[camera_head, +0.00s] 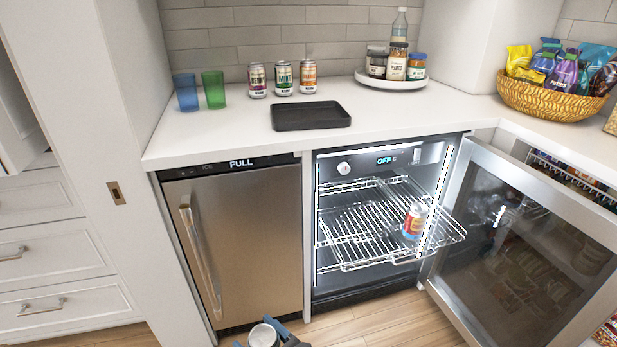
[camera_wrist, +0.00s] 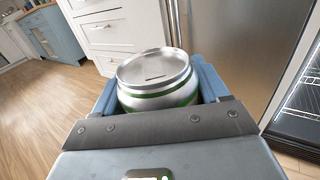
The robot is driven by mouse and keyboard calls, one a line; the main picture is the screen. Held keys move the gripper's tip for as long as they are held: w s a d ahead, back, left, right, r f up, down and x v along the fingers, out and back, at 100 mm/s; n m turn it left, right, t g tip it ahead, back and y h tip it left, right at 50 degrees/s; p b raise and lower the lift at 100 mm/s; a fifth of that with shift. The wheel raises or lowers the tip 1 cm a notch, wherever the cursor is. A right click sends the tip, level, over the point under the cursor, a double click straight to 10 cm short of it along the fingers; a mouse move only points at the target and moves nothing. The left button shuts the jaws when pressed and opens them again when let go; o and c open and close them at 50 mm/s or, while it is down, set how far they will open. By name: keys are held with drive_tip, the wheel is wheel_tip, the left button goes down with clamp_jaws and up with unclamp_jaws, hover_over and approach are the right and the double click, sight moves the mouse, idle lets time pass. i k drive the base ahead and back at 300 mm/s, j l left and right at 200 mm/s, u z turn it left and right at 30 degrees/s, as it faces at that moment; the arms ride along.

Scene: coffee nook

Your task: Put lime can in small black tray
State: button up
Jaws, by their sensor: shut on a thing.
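My gripper (camera_head: 268,336) is low at the bottom edge of the head view, in front of the cabinets. It is shut on the lime can (camera_wrist: 155,82), a silver can with green bands near its top. The can stands between the blue fingers with its lid facing the wrist camera; its label is hidden. Its top also shows in the head view (camera_head: 263,335). The small black tray (camera_head: 311,116) lies empty on the white counter, above and well away from my gripper.
Three cans (camera_head: 283,78) stand behind the tray, with blue and green cups (camera_head: 213,89) to the left. Below, the fridge door (camera_head: 520,240) is open and a wire rack (camera_head: 375,225) with one can sticks out. The counter around the tray is clear.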

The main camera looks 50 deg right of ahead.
sight(323, 113)
drive_tip(key=i+j, duration=0.1)
drive_tip(key=i, duration=0.4)
drive_tip(key=i+j, duration=0.15)
drive_tip(key=i, duration=0.4)
